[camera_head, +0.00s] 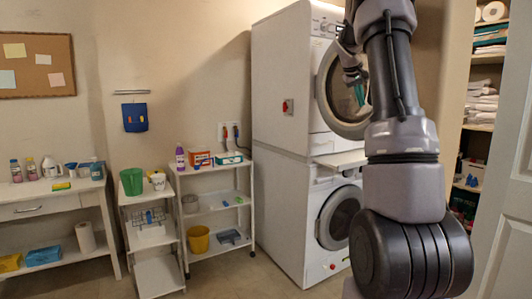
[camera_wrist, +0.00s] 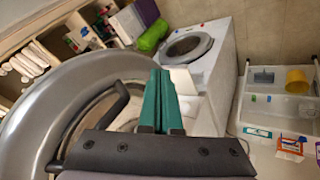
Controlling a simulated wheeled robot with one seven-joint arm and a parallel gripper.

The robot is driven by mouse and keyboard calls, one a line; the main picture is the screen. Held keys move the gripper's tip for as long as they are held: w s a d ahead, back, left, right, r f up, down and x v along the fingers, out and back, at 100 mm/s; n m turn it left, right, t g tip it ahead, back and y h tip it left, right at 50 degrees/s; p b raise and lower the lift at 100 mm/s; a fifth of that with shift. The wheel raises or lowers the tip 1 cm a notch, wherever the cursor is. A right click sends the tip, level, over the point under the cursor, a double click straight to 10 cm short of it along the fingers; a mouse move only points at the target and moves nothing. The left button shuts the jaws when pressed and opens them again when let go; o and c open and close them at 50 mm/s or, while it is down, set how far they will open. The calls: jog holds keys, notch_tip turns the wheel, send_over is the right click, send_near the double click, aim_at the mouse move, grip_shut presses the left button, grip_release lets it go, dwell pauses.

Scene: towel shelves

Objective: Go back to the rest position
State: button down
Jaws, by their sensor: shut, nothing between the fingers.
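My gripper (camera_wrist: 161,100) shows in the wrist view with its two green fingers together and nothing between them. In the head view my gripper (camera_head: 358,92) is small, at the end of my raised arm, in front of the upper machine's round door (camera_head: 335,95). The door also fills the left of the wrist view (camera_wrist: 60,95), close beside the fingers. Whether the gripper touches the door cannot be told. My arm hides part of the machines' right side.
Stacked white machines (camera_head: 280,80) stand in the middle. A white cart (camera_head: 212,205) and a side table (camera_head: 50,205) with bottles are at the left. Shelves with towels (camera_head: 482,105) and a white door (camera_head: 508,200) are at the right. Open floor lies before the carts.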

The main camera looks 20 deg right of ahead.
jog(key=s+a+r+t+y, duration=0.1)
jog(key=s+a+y, duration=0.1)
jog(key=s+a, duration=0.75)
jog(key=s+a+r+t+y, duration=0.1)
jog(key=s+a+y, duration=0.2)
jog(key=s+a, duration=0.7)
jog(key=s+a+f+y, duration=0.1)
jog(key=s+a+f, duration=0.3)
jog(key=s+a, duration=0.3)
jog(key=s+a+f+m+t+y, duration=0.1)
jog(key=s+a+f+y, duration=0.1)
jog(key=s+a+f, duration=0.2)
jog(key=s+a, duration=0.3)
jog(key=a, duration=0.3)
jog(key=shift+s+f+m, duration=0.15)
jog(key=shift+s+m, duration=0.05)
jog(key=shift+m, duration=0.1)
